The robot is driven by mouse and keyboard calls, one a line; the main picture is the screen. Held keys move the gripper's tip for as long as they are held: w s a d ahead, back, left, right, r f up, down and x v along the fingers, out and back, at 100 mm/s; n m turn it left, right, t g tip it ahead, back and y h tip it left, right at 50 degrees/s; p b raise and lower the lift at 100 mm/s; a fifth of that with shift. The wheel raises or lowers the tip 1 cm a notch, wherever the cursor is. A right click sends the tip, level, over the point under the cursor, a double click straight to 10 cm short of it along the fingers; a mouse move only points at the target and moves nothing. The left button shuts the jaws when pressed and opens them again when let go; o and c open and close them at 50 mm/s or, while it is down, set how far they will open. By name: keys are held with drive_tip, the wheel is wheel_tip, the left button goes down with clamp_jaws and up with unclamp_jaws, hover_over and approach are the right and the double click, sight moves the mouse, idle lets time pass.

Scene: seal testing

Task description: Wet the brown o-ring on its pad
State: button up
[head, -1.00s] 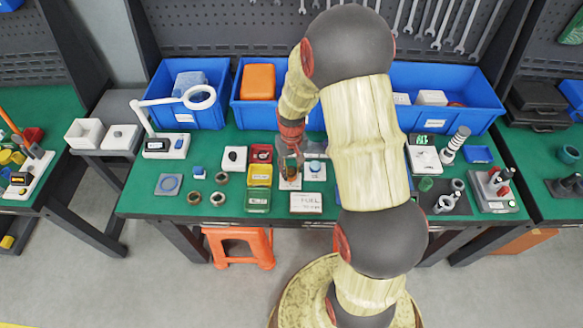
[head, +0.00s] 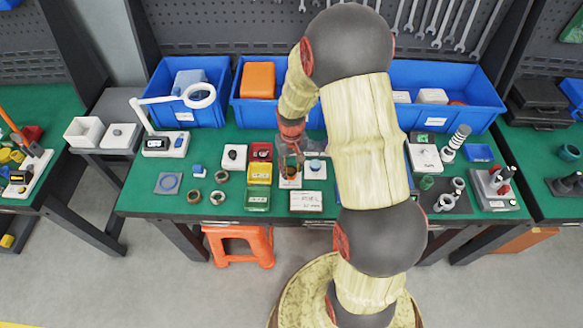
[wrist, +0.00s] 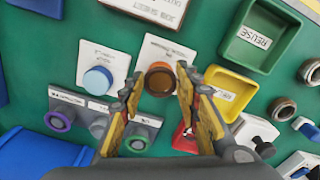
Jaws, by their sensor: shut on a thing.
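The brown o-ring (wrist: 160,78) shows in the wrist view as an orange-brown ring around a darker brown round centre, between my fingertips. The white labelled base (wrist: 158,50) of its pad is right under it. Whether the ring touches the pad or hangs just above it I cannot tell. My gripper (wrist: 160,72) points down with its two fingers on either side of the ring, shut on it. In the head view my gripper (head: 291,162) is over the white base, and the ring is mostly hidden. A blue round pad (wrist: 98,80) on its own white base stands alongside.
A green REUSE tray (wrist: 260,38), a yellow tray (wrist: 232,90) and a red tray (wrist: 186,138) stand close by. A grey plate with rings (wrist: 78,120) lies near my fingers. A white job sheet (head: 306,202) is at the bench front. Blue bins (head: 192,108) line the back.

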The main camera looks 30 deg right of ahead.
drive_tip(key=shift+f, duration=0.4)
idle(1.3)
drive_tip(key=shift+r, duration=0.15)
drive_tip(key=shift+r+p, duration=1.75)
drive_tip(key=shift+r, duration=0.65)
